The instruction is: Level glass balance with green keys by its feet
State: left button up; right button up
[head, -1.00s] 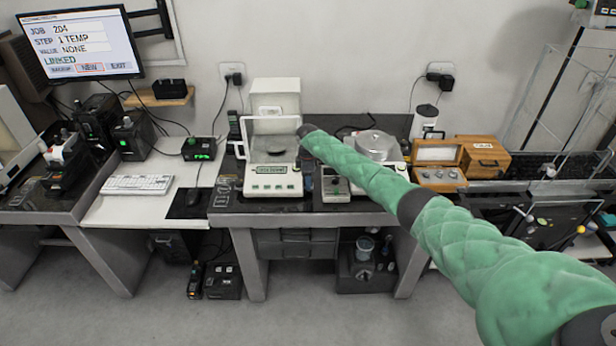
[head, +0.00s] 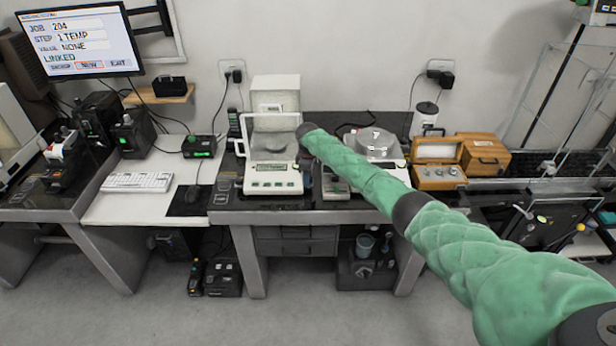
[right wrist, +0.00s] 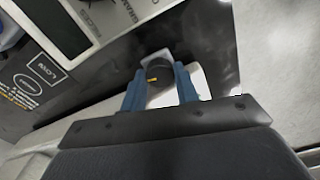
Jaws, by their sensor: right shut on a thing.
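The glass balance (head: 272,186) stands on the dark-topped table, with a green display and a row of green keys on its white front. A clear draft shield with a white frame rises above its pan. My right arm reaches in from the right, and my right gripper (right wrist: 158,82) is down by the balance's front right side. In the right wrist view its blue fingers are shut on a dark round foot knob (right wrist: 158,74) with a small yellow mark. The foot's lower part is hidden. My left gripper is not in view.
A second balance with a round metal pan (head: 376,140) stands close on the right, partly behind my arm. A wooden weight box (head: 438,176) is farther right. A keyboard (head: 137,182) and a mouse lie left. A monitor (head: 78,40) reads LINKED.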

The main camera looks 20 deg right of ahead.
jog(key=shift+m, duration=0.6)
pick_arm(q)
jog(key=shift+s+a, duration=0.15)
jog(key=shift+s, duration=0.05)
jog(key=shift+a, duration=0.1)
pick_arm(e)
jog(key=shift+r, duration=0.1)
jog(key=o, duration=1)
jog(key=shift+w+r+p, duration=0.1)
jog(key=shift+r+p, duration=0.5)
jog(key=shift+r, duration=0.15)
notch_tip(320, 180, up, 6)
jog(key=p, duration=0.3)
jog(key=shift+d+r+p, duration=0.1)
jog(key=shift+r+p, duration=0.15)
jog(key=shift+p, duration=0.05)
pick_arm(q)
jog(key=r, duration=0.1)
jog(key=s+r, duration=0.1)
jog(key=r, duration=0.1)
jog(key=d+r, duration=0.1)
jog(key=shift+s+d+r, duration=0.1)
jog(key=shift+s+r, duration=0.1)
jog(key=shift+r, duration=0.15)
